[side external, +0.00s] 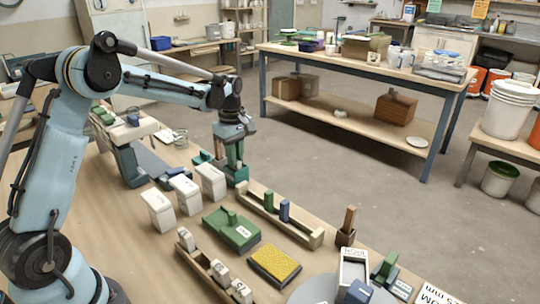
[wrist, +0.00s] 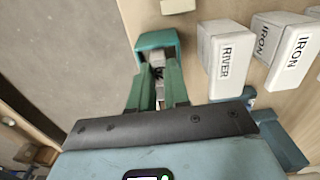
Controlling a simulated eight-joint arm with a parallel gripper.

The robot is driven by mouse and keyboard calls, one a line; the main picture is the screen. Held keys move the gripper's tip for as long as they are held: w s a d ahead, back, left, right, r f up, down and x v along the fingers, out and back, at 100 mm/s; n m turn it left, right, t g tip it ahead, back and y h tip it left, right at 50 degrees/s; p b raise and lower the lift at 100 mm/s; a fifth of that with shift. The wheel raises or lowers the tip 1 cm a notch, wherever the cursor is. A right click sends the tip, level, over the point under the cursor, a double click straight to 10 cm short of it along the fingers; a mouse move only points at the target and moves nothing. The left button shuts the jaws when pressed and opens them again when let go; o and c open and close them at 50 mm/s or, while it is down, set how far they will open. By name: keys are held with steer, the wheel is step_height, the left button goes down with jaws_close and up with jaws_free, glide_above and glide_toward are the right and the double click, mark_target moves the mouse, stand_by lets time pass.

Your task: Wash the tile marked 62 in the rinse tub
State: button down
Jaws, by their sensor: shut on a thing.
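My gripper (side external: 235,162) points down at a small teal open-topped tub (side external: 240,176), just beyond the row of white containers. In the wrist view my green fingers (wrist: 158,88) are closed around a pale grey piece (wrist: 157,72), with their tips at the teal tub (wrist: 156,41). The piece is mostly hidden, so I cannot read a 62 on it or tell how deep it sits. A wooden rack (side external: 205,268) at the front holds pale tiles (side external: 220,272) with small marks I cannot read, with a gap after the first tile.
White containers (side external: 185,195) stand close beside the gripper; the wrist view shows labels RIVER (wrist: 224,58) and IRON (wrist: 290,50). A green block (side external: 231,232), yellow sponge (side external: 275,264) and wooden rail (side external: 270,217) with green and blue pieces lie nearer. A brown cup (side external: 346,236) stands right.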

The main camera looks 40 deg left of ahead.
steer(key=shift+f, duration=0.2)
steer(key=shift+r, duration=0.1)
stand_by(0.6)
steer(key=shift+r, duration=0.2)
steer(key=shift+f, duration=0.35)
steer(key=shift+r, duration=0.1)
steer(key=shift+r, duration=2.95)
steer(key=shift+r, duration=1.5)
steer(key=shift+d, duration=0.1)
